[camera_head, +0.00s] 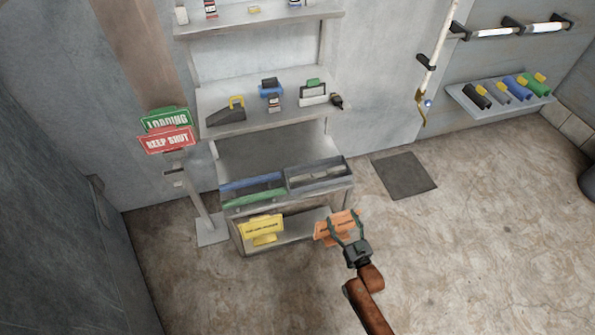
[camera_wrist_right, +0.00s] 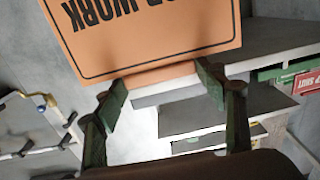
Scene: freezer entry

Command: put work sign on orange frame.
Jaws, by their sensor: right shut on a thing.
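The orange work sign (camera_head: 337,225) with black print is in front of the lower right of the shelf unit in the head view. My right gripper (camera_head: 349,232) is shut on its near edge. In the right wrist view the work sign (camera_wrist_right: 150,32) shows large and upside down, with its edge between the fingertips (camera_wrist_right: 160,92). I cannot make out a separate orange frame; the sign and my gripper may hide it. My left gripper is not in view.
A yellow sign (camera_head: 262,230) stands on the bottom shelf to the left. Green and red signs (camera_head: 166,131) are on a post beside the shelf unit. Grey bins (camera_head: 318,174) sit above the bottom shelf. A dark mat (camera_head: 404,175) lies on open floor to the right.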

